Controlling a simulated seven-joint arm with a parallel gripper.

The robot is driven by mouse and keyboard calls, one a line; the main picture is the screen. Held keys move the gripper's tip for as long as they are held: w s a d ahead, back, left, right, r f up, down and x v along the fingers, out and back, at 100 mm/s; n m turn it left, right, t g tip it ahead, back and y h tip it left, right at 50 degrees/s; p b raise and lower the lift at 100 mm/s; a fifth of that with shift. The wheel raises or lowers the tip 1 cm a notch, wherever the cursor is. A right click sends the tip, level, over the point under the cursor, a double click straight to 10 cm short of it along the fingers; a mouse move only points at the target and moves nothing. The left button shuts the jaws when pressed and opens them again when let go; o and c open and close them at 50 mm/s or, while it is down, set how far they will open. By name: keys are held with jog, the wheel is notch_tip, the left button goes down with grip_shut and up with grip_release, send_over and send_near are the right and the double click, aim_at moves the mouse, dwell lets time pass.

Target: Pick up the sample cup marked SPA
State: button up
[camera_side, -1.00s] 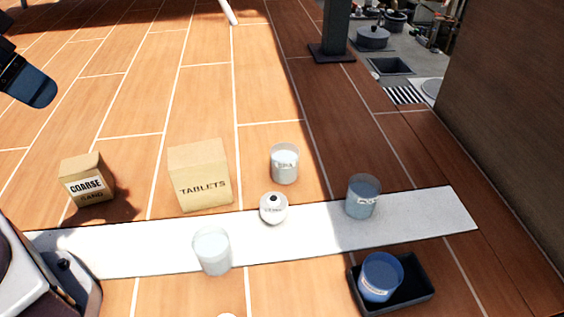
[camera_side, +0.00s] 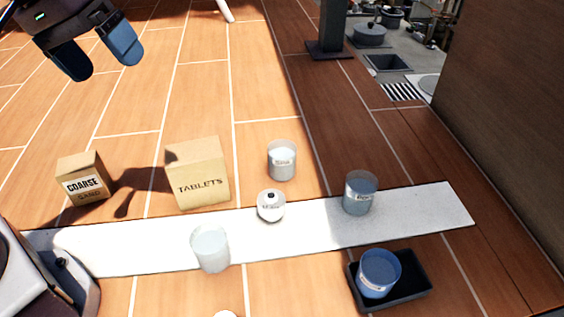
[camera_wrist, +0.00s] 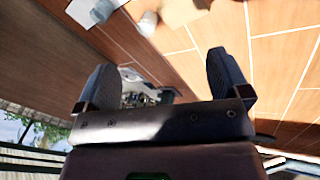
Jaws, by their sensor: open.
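The sample cup whose small label looks like SPA (camera_side: 282,160) is clear with pale contents. It stands upright on the tiles behind the white strip, right of the tablets box. Another clear cup with bluish contents (camera_side: 360,193) stands on the strip to its right; its label is too small to read surely. My gripper (camera_side: 103,70) is open and empty, high at the upper left, well apart from the cups. Its two fingers also show spread in the wrist view (camera_wrist: 160,62). A cup (camera_wrist: 148,23) shows at the wrist view's top; I cannot tell which.
A box marked TABLETS (camera_side: 199,174) and a COARSE SAND box (camera_side: 85,179) stand at left. On the white strip (camera_side: 420,205) are a round white jar (camera_side: 271,207) and an unlabelled-looking cup (camera_side: 210,249). A blue tub (camera_side: 379,274) sits in a black tray (camera_side: 418,290). A dark post (camera_side: 333,25) stands behind.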

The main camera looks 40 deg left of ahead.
jog(key=w+d+f+n+h, duration=0.2)
jog(key=w+f+n+h, duration=0.3)
jog(key=w+f+n, duration=0.55)
jog(key=w+d+f+n+h, duration=0.1)
jog(key=w+f+n+h, duration=0.6)
jog(key=w, duration=0.6)
jog(key=y, duration=0.2)
send_near(294, 157)
jog(key=shift+w+a+f+m, duration=0.1)
jog(key=shift+w+f+m, duration=0.05)
jog(key=shift+f+m, duration=0.15)
jog(key=shift+w+a+f+m, duration=0.1)
jog(key=shift+w+f+m, duration=0.05)
jog(key=shift+f, duration=0.3)
jog(key=x, duration=0.6)
jog(key=shift+w+d, duration=0.15)
jog(key=shift+d, duration=0.25)
jog(key=c, duration=1.1)
